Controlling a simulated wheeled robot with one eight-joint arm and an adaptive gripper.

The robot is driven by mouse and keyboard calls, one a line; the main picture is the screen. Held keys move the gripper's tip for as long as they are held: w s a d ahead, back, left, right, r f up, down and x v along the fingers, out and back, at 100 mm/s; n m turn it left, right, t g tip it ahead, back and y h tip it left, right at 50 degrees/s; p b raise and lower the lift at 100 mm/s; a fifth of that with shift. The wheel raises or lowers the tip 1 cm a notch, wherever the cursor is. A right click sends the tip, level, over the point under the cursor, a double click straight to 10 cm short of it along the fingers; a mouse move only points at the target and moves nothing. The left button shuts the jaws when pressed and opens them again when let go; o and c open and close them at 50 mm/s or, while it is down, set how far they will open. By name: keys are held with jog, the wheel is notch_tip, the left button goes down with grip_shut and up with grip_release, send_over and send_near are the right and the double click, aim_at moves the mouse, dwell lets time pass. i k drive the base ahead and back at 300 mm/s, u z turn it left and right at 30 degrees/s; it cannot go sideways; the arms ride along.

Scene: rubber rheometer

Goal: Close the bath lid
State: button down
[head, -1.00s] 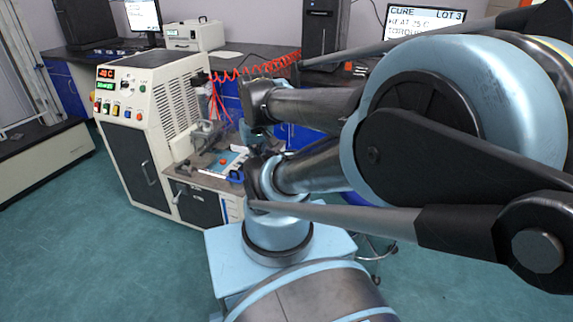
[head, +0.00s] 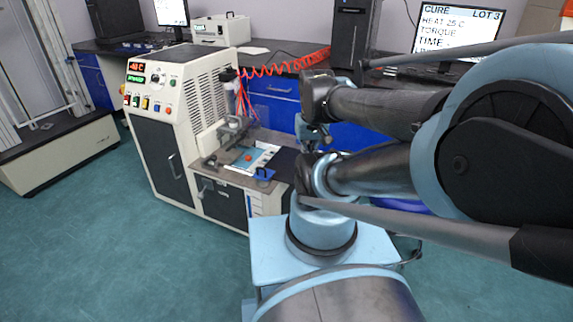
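The bath machine (head: 168,125) is a cream cabinet with a lit display, coloured buttons and a black door, left of centre in the head view. A lower bench section (head: 215,185) joins its right side. On that bench are a small grey fixture (head: 232,128), a pale blue and white panel (head: 248,158) with a red knob, and a blue handle-like piece (head: 264,174). I cannot tell for certain which part is the bath lid or how far it stands open. My arm's wrist is right of the bench. My gripper's fingers are not visible, apparently hidden behind my own arm.
A red coiled hose (head: 285,62) runs from the machine to the rear dark-topped bench, which has blue cupboards. A monitor (head: 455,32) and a black tower (head: 355,35) stand on it. A low cream platform (head: 62,150) is at far left. Green floor lies clear in front.

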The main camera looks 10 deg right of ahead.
aim_at(282, 162)
jog(key=u, duration=0.4)
jog(key=k, duration=1.8)
jog(key=z, duration=0.35)
jog(key=i, duration=1)
